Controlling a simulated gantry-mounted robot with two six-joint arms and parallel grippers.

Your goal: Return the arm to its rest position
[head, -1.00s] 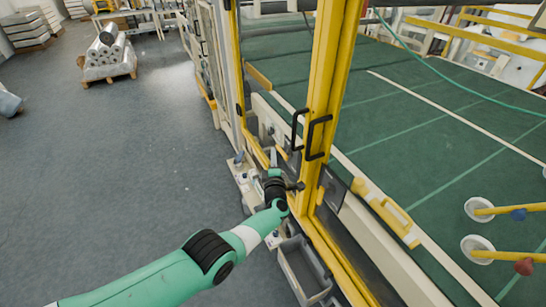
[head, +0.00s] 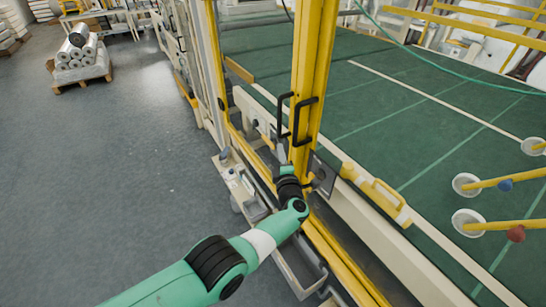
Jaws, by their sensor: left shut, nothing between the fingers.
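My left arm is green with black joints and reaches in from the bottom of the head view. Its gripper (head: 281,153) is at the far end, small and partly hidden by the wrist. It is shut and empty, in front of the yellow door frame and just below the black door handles (head: 293,118). I cannot tell whether it touches the frame. My right arm and gripper are not in view.
A yellow-framed machine door (head: 312,75) stands close beyond the arm. A grey bin (head: 296,268) and a narrow ledge (head: 238,183) lie beside the wrist. A green machine bed (head: 420,120) is on the right. Open grey floor (head: 100,190) is on the left.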

